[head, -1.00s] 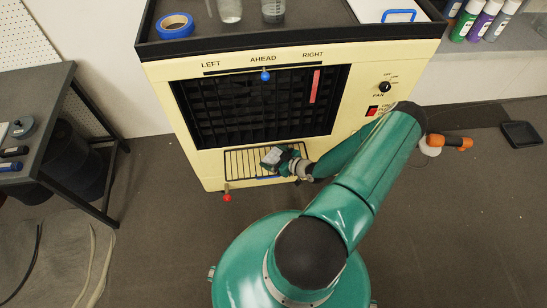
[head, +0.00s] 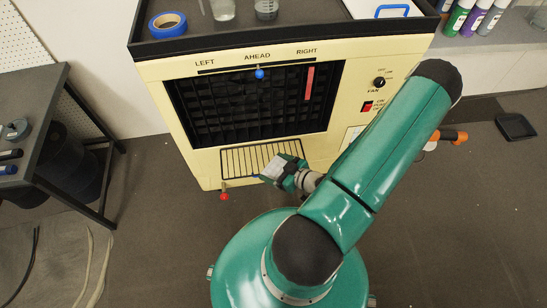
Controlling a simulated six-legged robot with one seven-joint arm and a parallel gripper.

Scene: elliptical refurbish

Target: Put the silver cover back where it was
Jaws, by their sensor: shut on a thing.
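My gripper (head: 270,174) is in front of the lower right part of the cream cabinet (head: 350,104), by the barred opening (head: 240,160). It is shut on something. A small pale grey, silvery surface (head: 275,167) shows at the gripper; it looks like the silver cover, but it is too small to be sure. The fingertips and the grasp itself are hidden by the hand.
The cabinet has a large black louvre (head: 240,110) above the barred opening. A dark table (head: 45,130) stands at left. The floor between is clear.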

